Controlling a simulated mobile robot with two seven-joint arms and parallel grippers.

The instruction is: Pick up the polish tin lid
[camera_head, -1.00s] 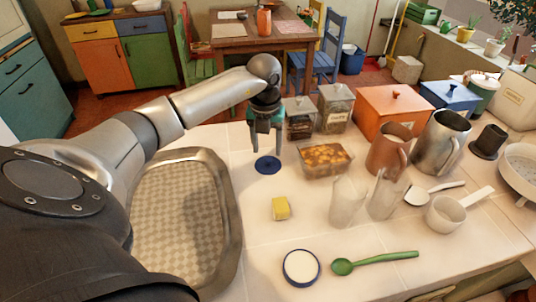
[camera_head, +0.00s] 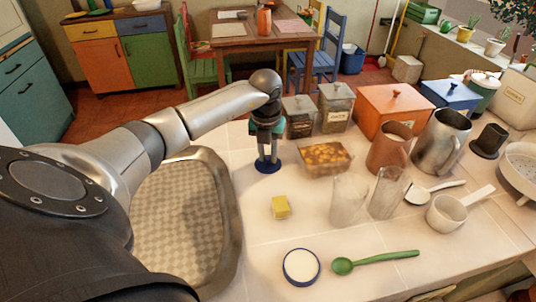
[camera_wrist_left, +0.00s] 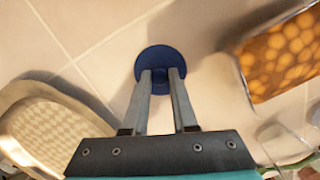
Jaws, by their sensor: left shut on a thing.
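The polish tin lid (camera_head: 263,169) is a dark blue disc at the far side of the white tiled counter, right of the large tray. It also shows in the left wrist view (camera_wrist_left: 158,54), with a small raised grip in its middle. My left gripper (camera_head: 268,160) points down from above the lid. In the left wrist view its fingers (camera_wrist_left: 162,76) are shut on the raised grip, which they partly hide. The lid appears to be at counter level; I cannot tell whether it touches the surface. My right gripper is not in view.
A patterned tray (camera_head: 235,225) lies to the left. A clear food container (camera_head: 325,160) stands close right of the lid, with glass jars (camera_head: 299,118) behind. A yellow block (camera_head: 281,207), a round blue-rimmed white tin (camera_head: 301,267) and a green spoon (camera_head: 375,261) lie nearer.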

